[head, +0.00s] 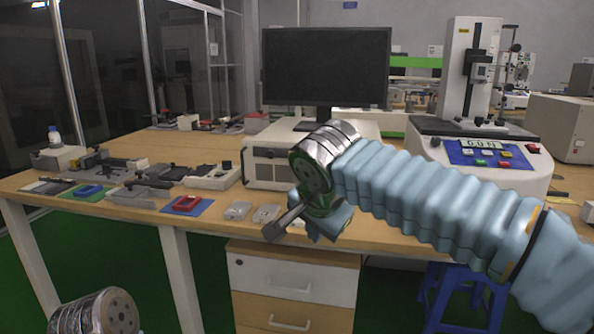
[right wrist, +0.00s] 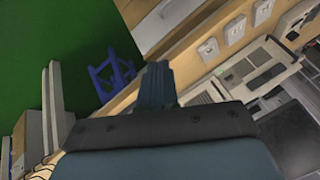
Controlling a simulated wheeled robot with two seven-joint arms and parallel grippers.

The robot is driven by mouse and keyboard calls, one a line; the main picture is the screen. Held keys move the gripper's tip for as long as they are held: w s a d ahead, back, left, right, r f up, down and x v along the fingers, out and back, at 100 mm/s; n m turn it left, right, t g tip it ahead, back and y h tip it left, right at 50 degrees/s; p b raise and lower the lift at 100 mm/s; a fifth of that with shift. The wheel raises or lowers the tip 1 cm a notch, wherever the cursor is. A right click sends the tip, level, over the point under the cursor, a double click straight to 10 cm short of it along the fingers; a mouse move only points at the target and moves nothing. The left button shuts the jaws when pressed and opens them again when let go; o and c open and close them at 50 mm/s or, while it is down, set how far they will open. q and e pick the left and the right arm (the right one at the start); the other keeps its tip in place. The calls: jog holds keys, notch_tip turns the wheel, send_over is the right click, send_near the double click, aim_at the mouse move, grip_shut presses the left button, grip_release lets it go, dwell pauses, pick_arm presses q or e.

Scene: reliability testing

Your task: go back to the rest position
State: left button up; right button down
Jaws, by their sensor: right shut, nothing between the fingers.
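My right arm reaches in from the right in the head view, in a pale blue ribbed sleeve with a metal wrist. My right gripper (head: 274,231) points down and left in front of the bench's front edge, above the drawer cabinet. Its fingers are shut with nothing between them. In the right wrist view the closed fingers (right wrist: 157,84) stick up from the dark gripper body. A metal end of my left arm shows at the bottom left of the head view. Its gripper fingers are out of the picture.
The wooden bench (head: 130,201) carries small fixtures, a red part on a blue mat (head: 187,205), a monitor (head: 326,66) on a white instrument (head: 274,155), and a test stand (head: 468,80). Below are a drawer cabinet (head: 294,283) and a blue stool (head: 463,298). Green floor is open at left.

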notch_tip(320, 180, down, 32)
jog(key=w+a+n+g+y, duration=0.1)
jog(key=n+g+y, duration=0.2)
jog(key=n+g, duration=0.15)
jog(key=s+d+f+n, duration=0.1)
jog(key=s+d+f, duration=0.3)
jog(key=s+f, duration=0.6)
jog(key=s+d+f+n+g+y, duration=0.1)
jog(key=s+d+f, duration=0.3)
jog(key=s+f, duration=0.7)
notch_tip(320, 180, down, 3)
jog(key=shift+d+f, duration=0.1)
jog(key=shift+d, duration=0.05)
jog(key=shift+g, duration=0.25)
